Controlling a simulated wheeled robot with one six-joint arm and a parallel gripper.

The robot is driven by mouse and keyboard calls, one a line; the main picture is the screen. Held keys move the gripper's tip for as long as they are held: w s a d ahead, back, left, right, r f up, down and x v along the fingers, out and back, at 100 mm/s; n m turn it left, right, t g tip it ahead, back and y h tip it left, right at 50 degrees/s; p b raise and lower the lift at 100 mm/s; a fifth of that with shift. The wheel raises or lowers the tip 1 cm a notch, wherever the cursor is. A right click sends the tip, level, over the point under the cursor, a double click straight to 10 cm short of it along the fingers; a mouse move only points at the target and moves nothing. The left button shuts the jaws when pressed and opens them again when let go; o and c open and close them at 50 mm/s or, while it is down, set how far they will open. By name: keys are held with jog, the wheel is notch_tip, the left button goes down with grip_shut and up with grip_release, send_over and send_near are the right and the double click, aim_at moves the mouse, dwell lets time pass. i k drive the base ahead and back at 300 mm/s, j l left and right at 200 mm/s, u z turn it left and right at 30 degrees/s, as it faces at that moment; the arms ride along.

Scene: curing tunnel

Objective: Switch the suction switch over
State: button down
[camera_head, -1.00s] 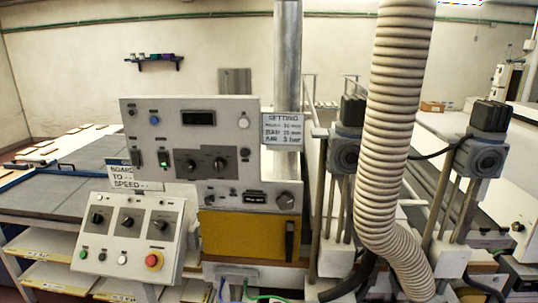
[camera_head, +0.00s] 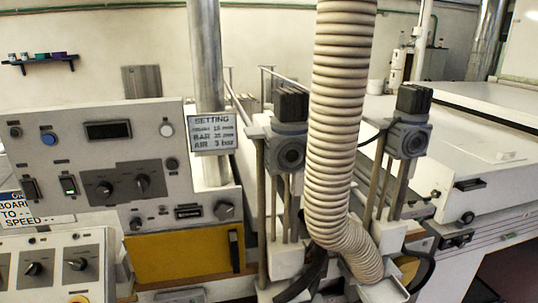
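A grey control panel (camera_head: 90,125) stands at the left, with a display, buttons, knobs and switches. No label that I can read marks the suction switch, so I cannot tell which one it is. A lower sloping panel (camera_head: 50,255) carries more rotary knobs and is cut off by the frame edge. My gripper is not in view.
A ribbed cream hose (camera_head: 340,120) hangs in front, right of the panel. Two motor-topped column units (camera_head: 290,140) (camera_head: 405,135) flank it. A metal pipe (camera_head: 206,70) rises behind the panel. A white machine bed (camera_head: 475,140) fills the right.

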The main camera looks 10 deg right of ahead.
aim_at(68, 186)
jog(key=u, duration=1.25)
jog(key=z, duration=1.25)
jog(key=u, duration=1.1)
